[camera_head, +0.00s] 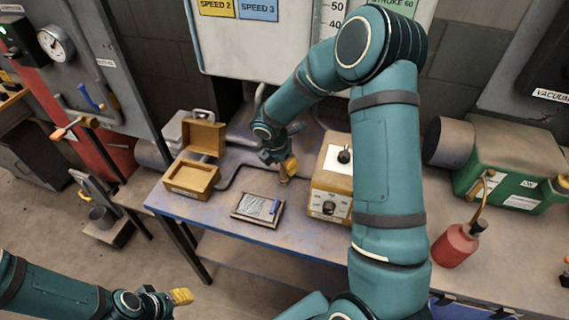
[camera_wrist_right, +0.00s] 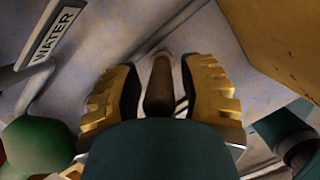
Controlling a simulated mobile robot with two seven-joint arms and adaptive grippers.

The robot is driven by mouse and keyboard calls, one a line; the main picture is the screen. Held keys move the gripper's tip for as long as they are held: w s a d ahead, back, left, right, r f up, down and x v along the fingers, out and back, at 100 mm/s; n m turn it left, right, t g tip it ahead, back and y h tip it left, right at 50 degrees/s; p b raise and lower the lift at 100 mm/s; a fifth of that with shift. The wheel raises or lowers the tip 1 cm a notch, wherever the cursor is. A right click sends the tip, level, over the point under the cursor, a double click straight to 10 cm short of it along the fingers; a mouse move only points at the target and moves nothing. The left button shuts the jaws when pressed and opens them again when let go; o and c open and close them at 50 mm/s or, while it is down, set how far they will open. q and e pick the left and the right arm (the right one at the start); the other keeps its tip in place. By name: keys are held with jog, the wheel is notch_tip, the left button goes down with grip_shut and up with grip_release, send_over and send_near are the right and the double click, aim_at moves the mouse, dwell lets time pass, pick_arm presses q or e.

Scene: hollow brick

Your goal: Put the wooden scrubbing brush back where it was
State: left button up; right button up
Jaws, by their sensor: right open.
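The wooden brush (camera_wrist_right: 160,82) shows in the right wrist view as a brown wooden piece between my two yellow fingers. My right gripper (camera_wrist_right: 160,92) is open around it, with a finger on either side; whether the fingers touch it is not clear. In the head view a small brown part of the brush (camera_head: 283,182) shows just below my right gripper (camera_head: 287,168), over the back middle of the bench. The brush's lower end is hidden. My left gripper (camera_head: 181,296) is at the lower left, off the bench, and its jaw gap is not clear.
A yellow control box (camera_head: 330,205) stands close right of my right gripper. An open yellow case (camera_head: 191,178) and a framed plate (camera_head: 258,207) are left of it. Pipes run along the bench (camera_head: 220,222) back. A red oil can (camera_head: 455,246) stands farther right.

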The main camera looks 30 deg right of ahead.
jog(key=p+v, duration=0.2)
jog(key=v, duration=0.9)
jog(key=shift+r, duration=0.2)
jog(key=shift+s+a, duration=0.1)
jog(key=shift+a, duration=0.05)
